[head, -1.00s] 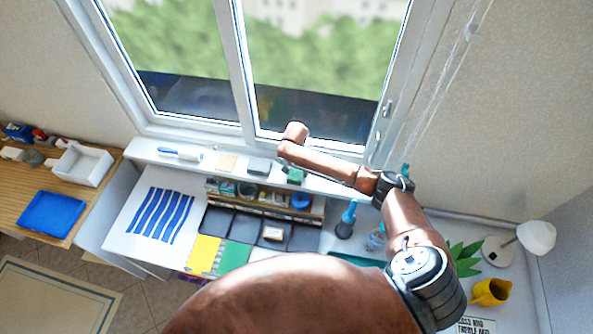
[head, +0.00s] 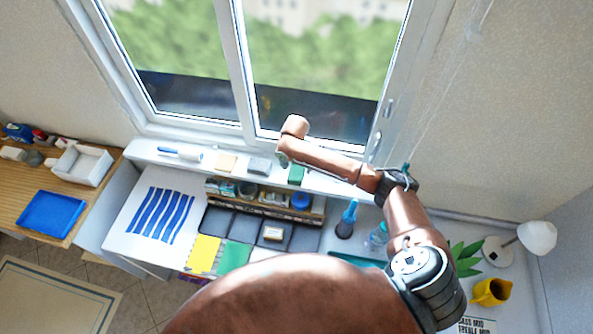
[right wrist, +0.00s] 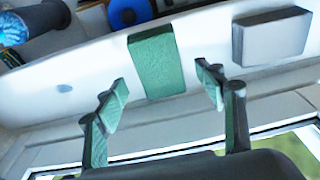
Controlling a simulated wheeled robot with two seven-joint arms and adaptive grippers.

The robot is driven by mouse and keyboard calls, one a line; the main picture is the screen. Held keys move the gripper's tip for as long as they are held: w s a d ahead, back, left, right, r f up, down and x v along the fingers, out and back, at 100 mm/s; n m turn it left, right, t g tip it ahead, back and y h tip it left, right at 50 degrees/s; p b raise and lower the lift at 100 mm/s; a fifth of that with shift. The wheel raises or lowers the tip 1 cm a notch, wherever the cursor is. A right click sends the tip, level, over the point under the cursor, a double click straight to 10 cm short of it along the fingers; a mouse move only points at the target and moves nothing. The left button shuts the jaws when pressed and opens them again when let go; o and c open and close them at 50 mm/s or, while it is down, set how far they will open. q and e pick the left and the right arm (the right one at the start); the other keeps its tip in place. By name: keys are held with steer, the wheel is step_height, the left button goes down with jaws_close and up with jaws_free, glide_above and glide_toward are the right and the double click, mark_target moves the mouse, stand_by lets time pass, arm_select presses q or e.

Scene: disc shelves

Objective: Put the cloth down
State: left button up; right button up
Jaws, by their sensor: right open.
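A green block-shaped piece (head: 296,174), which may be the folded cloth, lies on the white window sill. In the right wrist view the green piece (right wrist: 155,62) lies flat on the sill, just beyond the fingertips and in line with the gap between them. My right gripper (right wrist: 162,80) is open and empty, its green-padded fingers apart from the piece. In the head view my right gripper (head: 283,158) is small and mostly hidden by its wrist, beside the green piece on the window side. My left gripper is not in view.
A grey block (head: 259,166), a tan pad (head: 227,162) and a brush (head: 180,153) share the sill. The window frame (head: 245,90) rises close behind my wrist.

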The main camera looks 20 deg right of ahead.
mark_target(296, 174)
step_height(296, 174, up, 9)
steer(key=s, duration=0.1)
steer(key=shift+a+f+b, duration=0.2)
steer(key=shift+a+b, duration=0.1)
steer(key=shift+b, duration=0.05)
